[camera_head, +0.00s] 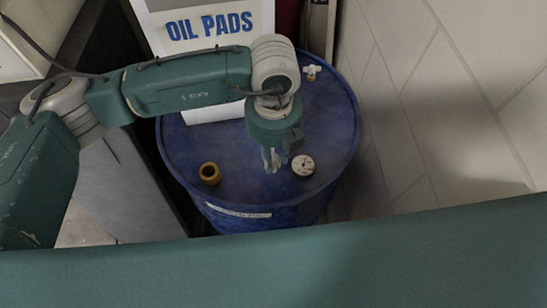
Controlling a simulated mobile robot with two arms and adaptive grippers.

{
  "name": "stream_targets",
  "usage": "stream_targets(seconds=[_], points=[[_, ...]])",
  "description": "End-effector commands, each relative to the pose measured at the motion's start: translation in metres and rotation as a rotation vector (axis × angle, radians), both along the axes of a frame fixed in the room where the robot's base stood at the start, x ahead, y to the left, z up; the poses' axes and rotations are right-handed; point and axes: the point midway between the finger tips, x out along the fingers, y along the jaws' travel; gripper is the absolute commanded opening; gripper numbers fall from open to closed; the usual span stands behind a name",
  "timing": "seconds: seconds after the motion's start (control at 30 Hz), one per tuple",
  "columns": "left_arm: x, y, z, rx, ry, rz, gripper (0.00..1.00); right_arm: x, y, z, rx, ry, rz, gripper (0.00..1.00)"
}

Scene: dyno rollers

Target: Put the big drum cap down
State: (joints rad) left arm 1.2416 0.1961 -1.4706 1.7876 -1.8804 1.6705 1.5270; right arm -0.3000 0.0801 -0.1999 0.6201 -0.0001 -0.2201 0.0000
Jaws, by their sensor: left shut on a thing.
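The blue drum (235,145) stands upright below my left arm. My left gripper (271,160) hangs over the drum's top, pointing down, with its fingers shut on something. The held thing, which I take to be the big drum cap, is too hidden and small to make out. A pale round disc (303,165) with dark marks shows just right of the fingertips; I cannot tell whether they touch it. My right gripper is not in view.
A white box marked OIL PADS (212,32) stands at the drum's back left, partly behind my arm. A small white fitting (312,72) is near the back rim. A tiled wall (440,110) lies close on the right. The drum top's front is mostly bare.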

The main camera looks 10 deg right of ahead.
Motion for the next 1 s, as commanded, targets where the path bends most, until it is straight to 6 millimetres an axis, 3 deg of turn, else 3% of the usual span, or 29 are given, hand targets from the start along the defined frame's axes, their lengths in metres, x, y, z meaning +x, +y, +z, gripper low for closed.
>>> stream_targets(seconds=[0.2,0.57,0.6,0.67,1.0], points=[[0.000,0.000,-0.028,0.000,0.001,0.001,0.00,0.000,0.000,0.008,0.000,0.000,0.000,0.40],[0.000,0.000,-0.033,0.000,0.000,0.001,0.00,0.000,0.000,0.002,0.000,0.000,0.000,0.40],[0.000,0.000,-0.032,0.000,0.000,0.001,0.33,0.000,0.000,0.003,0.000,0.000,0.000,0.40],[0.000,0.000,-0.031,0.000,0.000,0.001,0.45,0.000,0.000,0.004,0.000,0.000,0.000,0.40],[0.000,0.000,-0.028,0.000,0.000,0.001,0.46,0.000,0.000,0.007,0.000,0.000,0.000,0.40]])
